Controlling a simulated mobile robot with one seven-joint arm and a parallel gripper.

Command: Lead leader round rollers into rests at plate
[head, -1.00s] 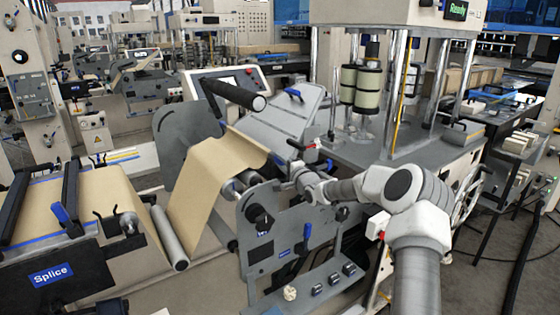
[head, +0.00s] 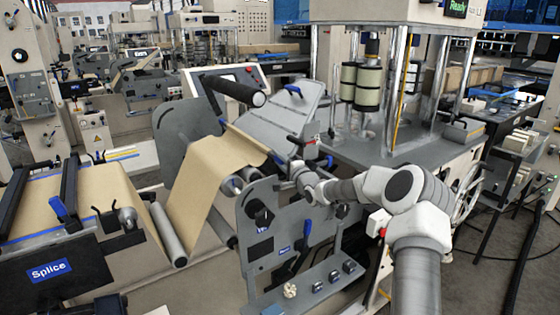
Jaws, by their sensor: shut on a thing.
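The kraft leader (head: 208,165) is a tan web. It runs from the splice table on the left, under a low grey roller (head: 168,235), then rises to the right towards the sloping grey plate (head: 285,115). Its far end narrows near the plate's lower edge. My gripper (head: 283,163) is at that end, beside the plate, and is shut on the leader; its fingertips are small and partly hidden. More grey rollers (head: 232,185) show between the side frames, right of the web. I cannot make out the rests at the plate.
The near grey side frame (head: 290,225) with knobs and blue levers stands below my arm. A black padded bar (head: 233,90) juts over the web. The splice table (head: 40,200) is at left. A press with steel columns (head: 390,90) stands behind my arm.

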